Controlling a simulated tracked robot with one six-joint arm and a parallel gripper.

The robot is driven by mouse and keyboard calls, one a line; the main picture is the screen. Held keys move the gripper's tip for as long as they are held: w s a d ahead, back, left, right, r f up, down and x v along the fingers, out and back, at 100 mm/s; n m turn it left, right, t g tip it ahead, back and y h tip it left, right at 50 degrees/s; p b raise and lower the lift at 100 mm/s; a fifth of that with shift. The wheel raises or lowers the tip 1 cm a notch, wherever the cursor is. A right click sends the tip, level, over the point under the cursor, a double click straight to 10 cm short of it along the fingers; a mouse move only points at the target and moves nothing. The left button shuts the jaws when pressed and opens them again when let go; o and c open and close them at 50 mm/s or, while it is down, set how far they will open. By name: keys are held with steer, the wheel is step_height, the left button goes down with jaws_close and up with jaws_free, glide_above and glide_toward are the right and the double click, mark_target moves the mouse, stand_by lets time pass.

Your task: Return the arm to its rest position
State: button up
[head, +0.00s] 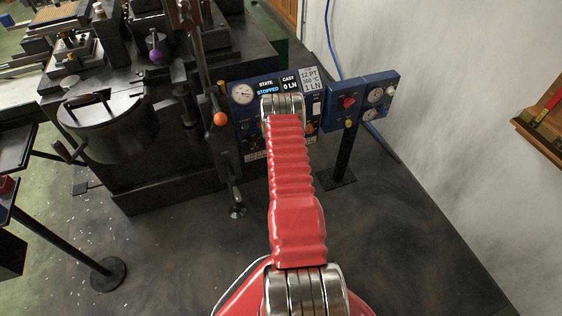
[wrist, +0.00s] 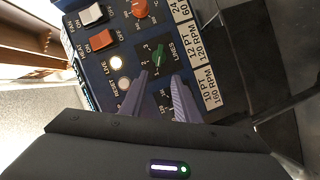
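My red arm reaches forward in the head view to the machine's blue control panel (head: 246,122); its far end hides part of the panel and my gripper. In the wrist view, my gripper (wrist: 160,76) has two purple-grey fingers, apart with nothing between them. The fingertips are close to the panel's face, just short of the green LINES knob (wrist: 159,55); I cannot tell whether they touch the panel. The panel display (head: 277,84) reads STATE STOPPED and CAST 0 LN.
The dark casting machine with a round lidded pot (head: 105,122) stands to the left. A second blue box (head: 361,103) on a post stands right of the panel, near the white wall (head: 430,110). The floor (head: 405,245) at the front right is clear.

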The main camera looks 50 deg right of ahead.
steer(key=shift+v, duration=0.75)
